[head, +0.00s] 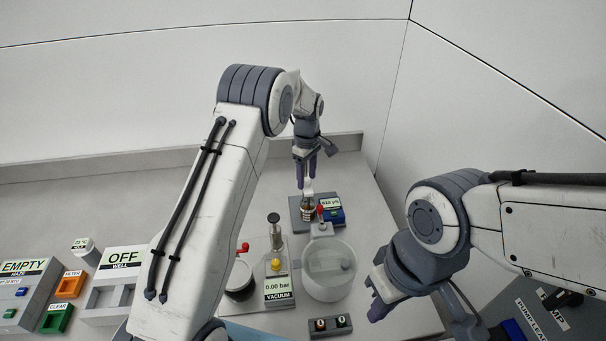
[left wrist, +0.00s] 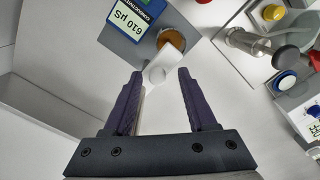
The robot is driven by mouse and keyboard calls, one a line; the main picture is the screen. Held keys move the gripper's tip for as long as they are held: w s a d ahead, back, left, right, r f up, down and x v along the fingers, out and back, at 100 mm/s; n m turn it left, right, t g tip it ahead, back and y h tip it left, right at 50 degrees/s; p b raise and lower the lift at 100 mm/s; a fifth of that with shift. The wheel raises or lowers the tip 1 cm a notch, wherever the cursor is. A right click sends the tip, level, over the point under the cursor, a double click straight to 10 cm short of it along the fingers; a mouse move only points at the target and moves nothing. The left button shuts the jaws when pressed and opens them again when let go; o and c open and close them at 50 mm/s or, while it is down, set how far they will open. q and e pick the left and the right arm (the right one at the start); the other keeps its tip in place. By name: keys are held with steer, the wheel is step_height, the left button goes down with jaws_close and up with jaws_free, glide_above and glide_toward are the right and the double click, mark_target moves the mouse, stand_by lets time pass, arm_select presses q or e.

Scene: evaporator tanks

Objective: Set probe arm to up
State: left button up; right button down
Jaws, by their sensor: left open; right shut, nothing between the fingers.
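The conductivity meter (head: 333,215) reads 610 µS on a grey base at the back of the bench. It also shows in the left wrist view (left wrist: 131,18). Beside it is a copper-coloured round part (left wrist: 172,40) with a white arm-like piece (left wrist: 168,57) over it, which appears to be the probe arm. My left gripper (head: 306,172) points down above this piece. In the left wrist view my left gripper (left wrist: 160,74) is open, and the white piece's rounded end lies between or just beyond its fingertips; contact cannot be told. My right gripper (head: 374,297) is shut and empty, right of the clear vessel.
A clear round vessel (head: 329,270) stands in front of the meter. Left of it are a vacuum gauge (head: 279,290) reading 0.00 bar and a red-handled valve (head: 243,248). White walls close off the back and right.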

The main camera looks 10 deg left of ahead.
arm_select(q)
steer(key=shift+c, duration=0.4)
jaws_close()
steer(key=shift+s, duration=0.15)
stand_by(0.8)
